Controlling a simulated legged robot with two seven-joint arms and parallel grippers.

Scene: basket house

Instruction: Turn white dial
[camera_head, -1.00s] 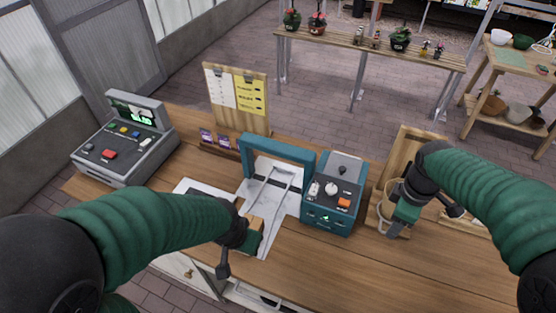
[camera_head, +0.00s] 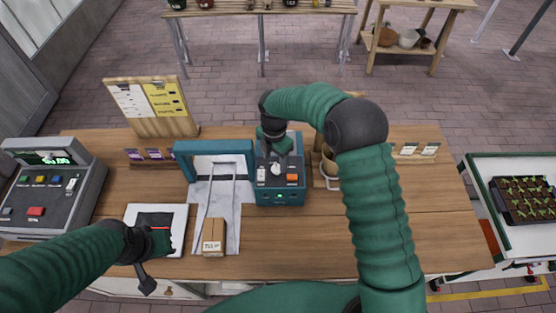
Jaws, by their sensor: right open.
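The teal control box (camera_head: 281,196) stands on the wooden counter, with a green light on its front. The white dial (camera_head: 275,170) is on its sloped top panel, between a white switch (camera_head: 261,175) and an orange button (camera_head: 292,178). My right gripper (camera_head: 274,152) is open, pointing down just above and behind the dial. Its fingertips overlap the panel in the view, so I cannot tell whether they touch the dial. My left gripper (camera_head: 155,244) hangs over the left front of the counter, away from the box; its jaws are unclear.
A teal arch (camera_head: 214,147) over a metal plate stands left of the box, with a small cardboard box (camera_head: 213,238) in front. A grey register (camera_head: 50,188) is at far left. A clipboard stand (camera_head: 150,105) is behind. The counter right of my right arm is mostly clear.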

